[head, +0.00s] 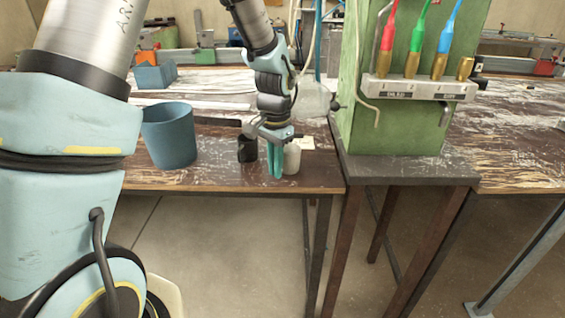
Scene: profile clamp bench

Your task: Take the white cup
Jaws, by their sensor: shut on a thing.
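The white cup (292,159) is upright near the front edge of the brown, worn bench (215,179). My gripper (277,168) points down at it, with teal fingers against the cup's left side as seen from the head. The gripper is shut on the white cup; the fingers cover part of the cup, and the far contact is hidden. The cup's base looks at or very close to the bench top; I cannot tell whether there is a gap.
A black cup (247,149) stands just left of my gripper. A large blue bin (170,135) stands further left. A green cabinet (395,125) with coloured nozzles rises close on the right.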

